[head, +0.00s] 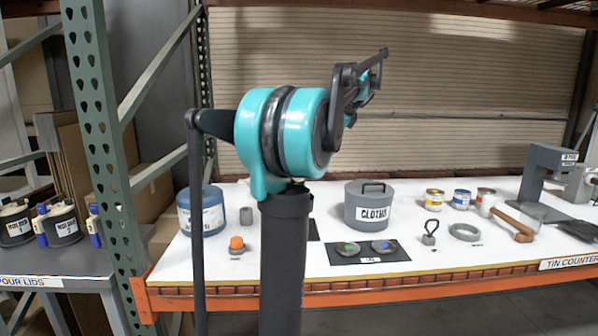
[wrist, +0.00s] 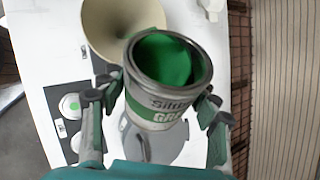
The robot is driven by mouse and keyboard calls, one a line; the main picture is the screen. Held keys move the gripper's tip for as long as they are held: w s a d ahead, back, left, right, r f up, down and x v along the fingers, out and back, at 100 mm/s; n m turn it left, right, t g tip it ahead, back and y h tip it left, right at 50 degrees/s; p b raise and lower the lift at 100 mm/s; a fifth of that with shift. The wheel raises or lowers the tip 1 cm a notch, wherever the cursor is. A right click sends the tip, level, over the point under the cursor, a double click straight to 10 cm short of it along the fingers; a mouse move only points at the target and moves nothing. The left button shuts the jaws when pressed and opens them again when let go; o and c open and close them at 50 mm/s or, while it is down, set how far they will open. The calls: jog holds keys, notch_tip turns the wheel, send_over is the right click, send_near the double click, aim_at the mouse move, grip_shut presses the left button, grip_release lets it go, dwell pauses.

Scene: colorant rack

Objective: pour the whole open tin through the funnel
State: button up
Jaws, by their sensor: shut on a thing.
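In the wrist view my gripper (wrist: 163,98) is shut on the open tin (wrist: 158,119), with one finger on each side of it. The tin is grey metal with a white and green label. Bright green paint (wrist: 165,60) shows inside its mouth. The cream funnel (wrist: 108,28) lies just past the tin in that view, partly covered by its rim. I see no paint stream, and I cannot tell the exact gap between rim and funnel. In the head view my arm hides the funnel, and the held tin cannot be made out.
On the white counter (head: 440,272) stand a grey cloths bin (head: 370,212), a blue tub (head: 211,214) and several small tins (head: 434,200). A black mat (head: 340,258) carries lids with green and blue dots. A mallet (head: 515,227) and grey stand (head: 541,180) are at the right.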

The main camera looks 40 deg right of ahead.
jog(key=shift+a+r, duration=0.1)
jog(key=shift+r, duration=0.05)
dwell(0.4)
jog(key=shift+f+n+g+h+p, duration=0.3)
jog(key=shift+f+g+h+p, duration=0.15)
jog(key=shift+h+p, duration=0.45)
dwell(1.2)
jog(key=shift+r+g+h+p, duration=0.45)
jog(key=shift+g+h+p, duration=0.1)
jog(key=shift+h+p, duration=0.2)
dwell(1.3)
jog(key=shift+f+n+g+h+p, duration=0.3)
jog(key=shift+f+n+h+p, duration=0.1)
jog(key=shift+h+p, duration=0.25)
dwell(1.4)
jog(key=shift+w+a+r+g+h, duration=0.2)
jog(key=shift+w+a+g+h, duration=0.1)
jog(key=shift+a+h, duration=0.15)
dwell(0.8)
